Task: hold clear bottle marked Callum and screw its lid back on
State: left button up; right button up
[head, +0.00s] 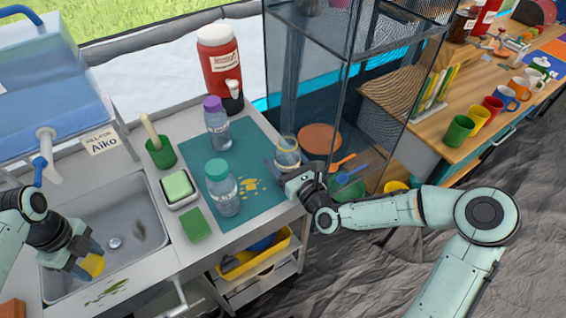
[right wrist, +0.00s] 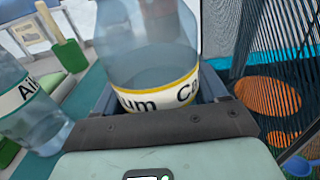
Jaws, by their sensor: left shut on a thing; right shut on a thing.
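The clear bottle marked Callum (head: 288,153) is at the right edge of the teal mat, its top without a lid. My right gripper (head: 284,172) is shut on its lower part. In the right wrist view the bottle (right wrist: 150,50) fills the jaws, with part of a yellow-edged label showing "um" and "Ca". I cannot tell whether its base touches the mat. My left gripper (head: 84,262) is over the sink, well left of the bottle, shut on a yellow lid (head: 94,265).
On the teal mat (head: 262,151) stand a green-lidded bottle (head: 224,193) and a purple-lidded bottle (head: 217,128). A soap dish (head: 179,188) and green sponge (head: 196,224) lie between sink (head: 130,218) and mat. A mesh cabinet (head: 345,90) rises just right of the held bottle.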

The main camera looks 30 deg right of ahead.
jog(key=shift+r, duration=0.1)
